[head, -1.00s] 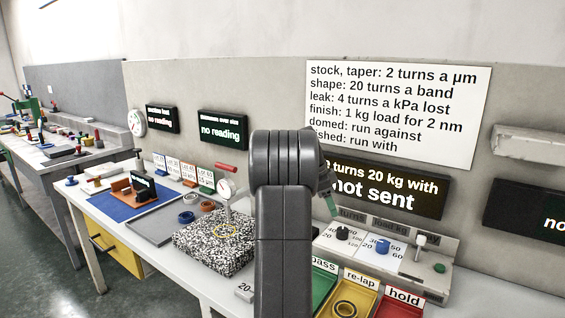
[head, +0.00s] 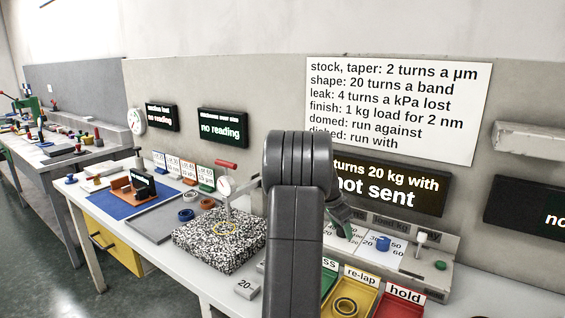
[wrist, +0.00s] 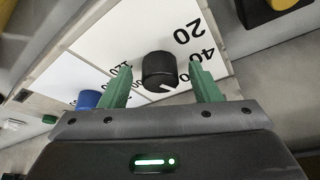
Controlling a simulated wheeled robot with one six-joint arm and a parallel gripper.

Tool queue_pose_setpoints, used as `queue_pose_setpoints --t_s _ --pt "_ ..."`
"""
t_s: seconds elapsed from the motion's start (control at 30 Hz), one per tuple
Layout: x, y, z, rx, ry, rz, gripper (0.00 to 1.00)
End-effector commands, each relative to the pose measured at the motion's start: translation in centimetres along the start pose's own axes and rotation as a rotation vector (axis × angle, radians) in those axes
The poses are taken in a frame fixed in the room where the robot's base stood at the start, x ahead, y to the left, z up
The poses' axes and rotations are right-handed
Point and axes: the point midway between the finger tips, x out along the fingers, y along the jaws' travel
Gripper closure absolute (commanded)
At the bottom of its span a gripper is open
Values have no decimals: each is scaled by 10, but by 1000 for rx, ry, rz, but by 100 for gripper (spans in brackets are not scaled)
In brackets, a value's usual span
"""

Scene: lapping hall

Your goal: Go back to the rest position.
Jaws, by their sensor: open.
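My gripper (head: 342,215) hangs over the control panel (head: 440,272) at the back of the bench, partly behind my own arm in the head view. In the wrist view its two green fingers (wrist: 160,76) are apart, with a black knob (wrist: 158,70) between them in the picture. A gap shows on each side of the knob, and nothing is held. I cannot tell how far the fingertips reach down beside the knob. The blue knob (head: 382,243) is just to the right in the head view and also shows in the wrist view (wrist: 88,99).
A speckled granite block (head: 215,245) with a dial gauge (head: 224,187) stands left of my arm. The re-lap tray (head: 362,281) and red hold tray (head: 405,297) lie in front of the panel. A white lever (head: 421,239) and display (head: 390,185) are close by.

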Motion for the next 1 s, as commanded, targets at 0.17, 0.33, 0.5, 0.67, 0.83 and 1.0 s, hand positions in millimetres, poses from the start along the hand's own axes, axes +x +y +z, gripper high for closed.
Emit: queue_pose_setpoints --t_s 0.17,0.33,0.5,0.67,0.83,1.0 --pt "-1 2 -1 -126 0 -51 43" --pt "-2 3 -1 -238 0 -98 43" --pt "-2 4 -2 -343 0 -142 43" --pt "-1 5 -2 -437 -1 -180 43" --pt "-1 6 -2 -528 -1 -218 43" --pt "0 6 -3 -616 0 -255 43"
